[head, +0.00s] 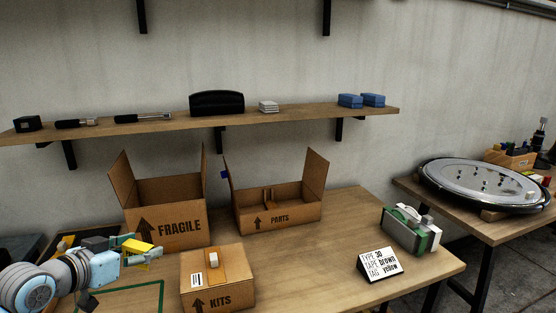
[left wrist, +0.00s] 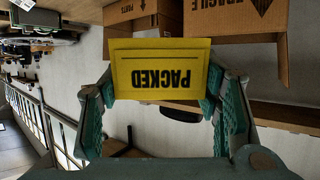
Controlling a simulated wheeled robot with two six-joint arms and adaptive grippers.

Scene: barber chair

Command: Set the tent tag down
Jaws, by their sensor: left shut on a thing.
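The yellow tent tag (left wrist: 160,62) fills the middle of the left wrist view and reads PACKED, upside down there. My left gripper (left wrist: 158,110) is shut on it, one teal finger at each side. In the head view the yellow tag (head: 139,248) is held up at the lower left, left of the closed KITS box (head: 200,291) and in front of the open FRAGILE box (head: 178,234). The KITS box has a brown strip and a white label on top. My right gripper is in neither view.
An open PARTS box (head: 300,212) stands at the back of the wooden table (head: 345,222). A white card (head: 380,264) reads TYPE 30, TAPE brown, TAG yellow. A green-and-grey device (head: 410,229) stands at the right. The table between PARTS box and card is clear.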

